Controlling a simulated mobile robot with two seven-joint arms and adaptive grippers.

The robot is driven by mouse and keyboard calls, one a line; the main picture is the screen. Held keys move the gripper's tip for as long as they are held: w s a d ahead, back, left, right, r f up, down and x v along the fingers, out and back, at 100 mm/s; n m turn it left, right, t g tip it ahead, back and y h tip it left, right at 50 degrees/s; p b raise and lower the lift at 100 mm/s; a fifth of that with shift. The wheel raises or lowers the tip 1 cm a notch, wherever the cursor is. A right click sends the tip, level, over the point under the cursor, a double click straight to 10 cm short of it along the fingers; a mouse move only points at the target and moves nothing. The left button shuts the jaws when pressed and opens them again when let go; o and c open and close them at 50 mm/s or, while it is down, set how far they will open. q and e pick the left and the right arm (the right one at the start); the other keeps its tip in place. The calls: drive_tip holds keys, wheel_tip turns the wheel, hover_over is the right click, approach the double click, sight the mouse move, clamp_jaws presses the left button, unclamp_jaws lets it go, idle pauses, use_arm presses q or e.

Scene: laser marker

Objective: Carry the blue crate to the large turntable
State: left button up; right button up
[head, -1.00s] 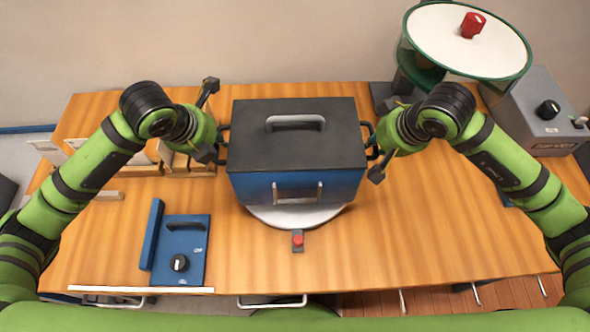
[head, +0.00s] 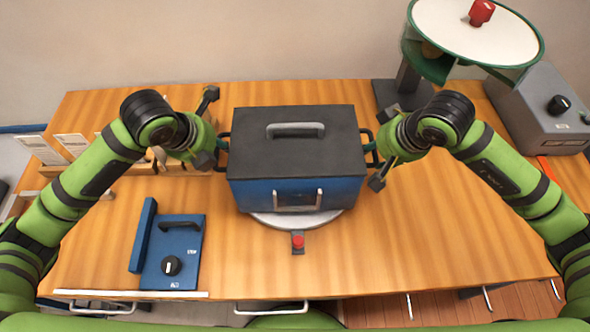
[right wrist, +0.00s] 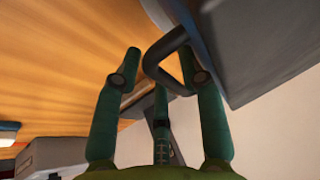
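The blue crate (head: 255,195), with a dark grey lid and a grey lid handle, stands upright over a white round turntable (head: 262,222) at the middle of the table. The turntable's front rim shows beneath it; contact between them is hard to make out. My left gripper (head: 217,144) is at the crate's left side handle, its fingers mostly hidden. My right gripper (head: 374,150) is at the right side handle. In the right wrist view its fingers (right wrist: 160,75) are spread apart, with the dark side handle (right wrist: 158,57) between them.
A red button (head: 297,241) sits in front of the turntable. A blue panel with a knob (head: 180,240) lies front left. Wooden racks stand back left. A green-rimmed white disc (head: 455,30) and a grey box (head: 545,115) are back right. The table's front right is clear.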

drive_tip(key=shift+r, duration=0.2)
use_arm(q)
drive_tip(key=v, duration=0.8)
use_arm(e)
drive_tip(key=v, duration=1.1)
drive_tip(key=shift+s+r, duration=0.2)
drive_tip(key=shift+r, duration=0.05)
drive_tip(key=shift+d+f, duration=0.1)
drive_tip(key=shift+d, duration=0.05)
